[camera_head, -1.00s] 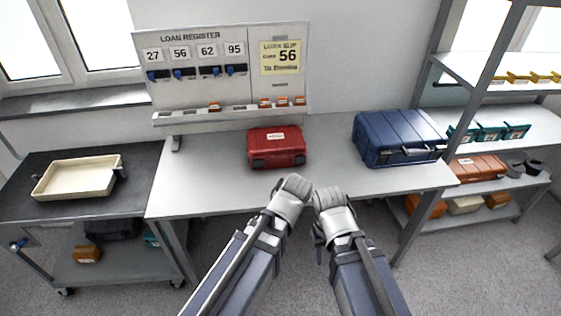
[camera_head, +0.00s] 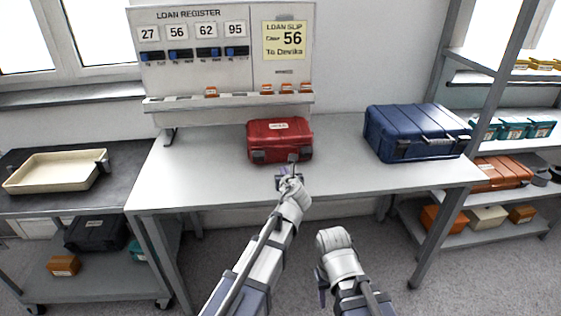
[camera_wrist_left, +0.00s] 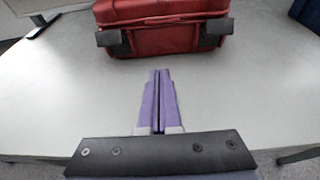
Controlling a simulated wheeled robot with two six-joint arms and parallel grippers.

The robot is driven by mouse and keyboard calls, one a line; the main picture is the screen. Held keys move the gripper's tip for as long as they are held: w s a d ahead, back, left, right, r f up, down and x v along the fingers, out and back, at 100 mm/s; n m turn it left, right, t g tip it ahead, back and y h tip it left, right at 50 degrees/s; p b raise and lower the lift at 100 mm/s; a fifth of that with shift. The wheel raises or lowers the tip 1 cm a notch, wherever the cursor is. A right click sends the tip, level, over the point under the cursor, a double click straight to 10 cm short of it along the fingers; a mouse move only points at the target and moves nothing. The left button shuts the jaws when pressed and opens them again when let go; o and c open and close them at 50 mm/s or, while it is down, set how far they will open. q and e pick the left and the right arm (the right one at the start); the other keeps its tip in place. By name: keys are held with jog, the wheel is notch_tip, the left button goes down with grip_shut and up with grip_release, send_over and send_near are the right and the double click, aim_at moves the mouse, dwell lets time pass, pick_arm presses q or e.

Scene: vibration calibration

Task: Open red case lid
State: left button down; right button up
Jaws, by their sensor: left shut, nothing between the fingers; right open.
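The red case (camera_head: 280,138) stands shut on the grey table, with a white label on its top and dark latches on its front. In the left wrist view the red case (camera_wrist_left: 163,28) fills the top middle, with a dark latch at each side of its front. My left gripper (camera_head: 287,176) is just in front of the case, near its front right side. In the left wrist view its purple fingers (camera_wrist_left: 159,75) are together and empty, pointing at the case and apart from it. My right gripper (camera_head: 322,284) hangs low in front of the table; its fingers are mostly hidden.
A blue case (camera_head: 418,133) stands on the right of the table (camera_head: 210,185). The loan register board (camera_head: 222,65) stands behind, with a slip reading 56. A cream tray (camera_head: 55,172) is on the left cart. Shelves with cases are at right. The table's left part is clear.

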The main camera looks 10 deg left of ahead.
aim_at(280, 150)
pick_arm(q)
jog(key=b+x, duration=0.3)
jog(key=x, duration=0.7)
jog(key=shift+w+f+b, duration=0.15)
jog(key=shift+w+b, duration=0.05)
jog(key=shift+b, duration=0.1)
jog(key=r+p, duration=0.3)
jog(key=shift+s+r+p, duration=0.25)
jog(key=shift+r+p, duration=0.45)
jog(key=shift+p, duration=0.05)
jog(key=shift+d, duration=0.1)
